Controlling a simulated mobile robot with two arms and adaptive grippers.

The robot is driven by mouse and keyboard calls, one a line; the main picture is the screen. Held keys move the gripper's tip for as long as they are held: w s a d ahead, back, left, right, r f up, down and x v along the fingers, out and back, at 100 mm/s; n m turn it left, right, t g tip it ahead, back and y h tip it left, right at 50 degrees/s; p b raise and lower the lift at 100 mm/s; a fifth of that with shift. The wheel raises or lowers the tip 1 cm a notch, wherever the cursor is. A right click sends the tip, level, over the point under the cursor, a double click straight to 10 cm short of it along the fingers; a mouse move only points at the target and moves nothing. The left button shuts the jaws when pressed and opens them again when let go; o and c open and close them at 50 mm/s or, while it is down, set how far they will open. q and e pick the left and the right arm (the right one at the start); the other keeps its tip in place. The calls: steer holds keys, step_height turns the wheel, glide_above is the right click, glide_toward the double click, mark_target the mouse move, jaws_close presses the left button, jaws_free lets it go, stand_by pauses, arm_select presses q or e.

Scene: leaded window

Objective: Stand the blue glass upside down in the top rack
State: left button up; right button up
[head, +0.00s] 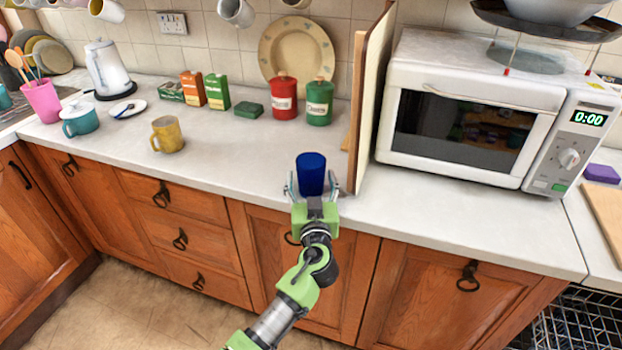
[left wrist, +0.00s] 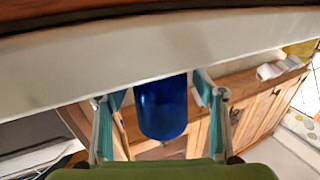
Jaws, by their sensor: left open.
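The blue glass (head: 311,172) is at the front edge of the counter, open end up, just left of an upright wooden board. My left gripper (head: 310,186) is open, with one finger on each side of the glass. In the left wrist view the glass (left wrist: 162,107) is between the two spread fingers, with small gaps visible at its sides. The lower part of the glass is hidden behind the gripper in the head view. A wire rack (head: 585,325) shows at the lower right, cut off by the frame. My right gripper is not in view.
The upright board (head: 372,100) stands close to the right of the glass, with a microwave (head: 480,110) beyond it. A yellow mug (head: 168,135), a red canister (head: 284,97) and a green canister (head: 319,102) stand on the counter.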

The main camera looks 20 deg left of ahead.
arm_select(q)
steer(key=c, duration=1.4)
steer(key=shift+c, duration=0.5)
steer(key=shift+r, duration=0.1)
